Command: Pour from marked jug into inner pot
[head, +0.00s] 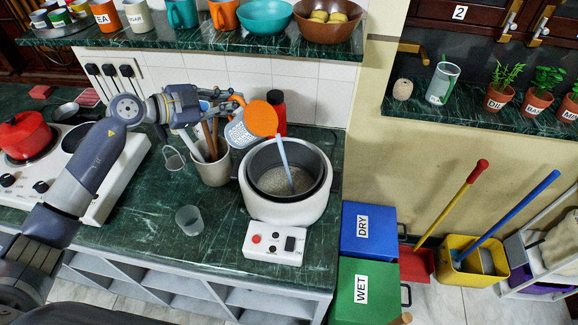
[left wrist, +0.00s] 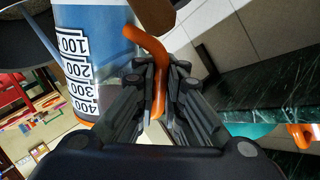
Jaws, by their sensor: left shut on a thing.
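The marked jug (head: 240,132) is tilted, with a pale body and an orange round end, above the back left of the cooker. My left gripper (head: 228,103) is shut on its orange handle, which shows between the fingers in the left wrist view (left wrist: 158,75). There the jug wall (left wrist: 95,65) shows marks from 100 to 400. The dark inner pot (head: 262,163) sits in a white cooker (head: 285,212) and holds greyish contents. A pale blue utensil (head: 285,165) stands in it. I cannot see any stream from the jug. My right gripper is not in view.
A utensil holder (head: 211,170) stands left of the pot, and a red bottle (head: 277,112) behind it. A clear cup (head: 189,220) and a control box (head: 275,243) are in front. A shelf with bowls (head: 265,18) runs above.

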